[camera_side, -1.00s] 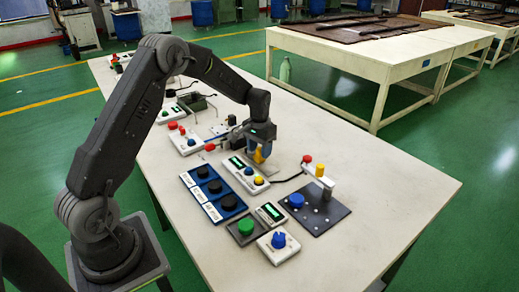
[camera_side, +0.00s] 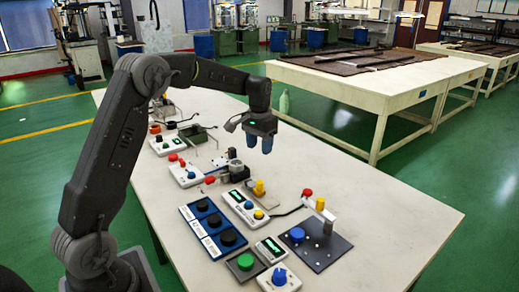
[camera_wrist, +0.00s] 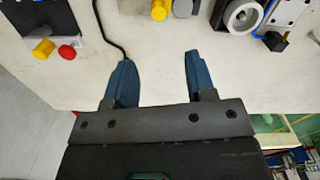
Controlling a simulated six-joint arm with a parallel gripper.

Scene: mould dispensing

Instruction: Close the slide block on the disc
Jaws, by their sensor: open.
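My gripper (camera_side: 259,143) is open and empty, in the air above the table, with its blue fingers pointing down. In the wrist view my gripper (camera_wrist: 160,60) has bare table between its fingers. A round grey disc fixture (camera_wrist: 243,16) is at the top right of the wrist view, beside a blue-and-silver slide part (camera_wrist: 287,12) and a small black block (camera_wrist: 275,41). In the side view the disc fixture (camera_side: 238,172) stands below and left of my gripper. I cannot tell which part is the slide block or whether it is closed.
A yellow knob (camera_side: 259,187) stands right of the disc fixture. A dark plate with a blue button (camera_side: 297,235) and a post is at the front right. Several control boxes and a blue tray (camera_side: 213,238) lie in front. The table's right part is clear.

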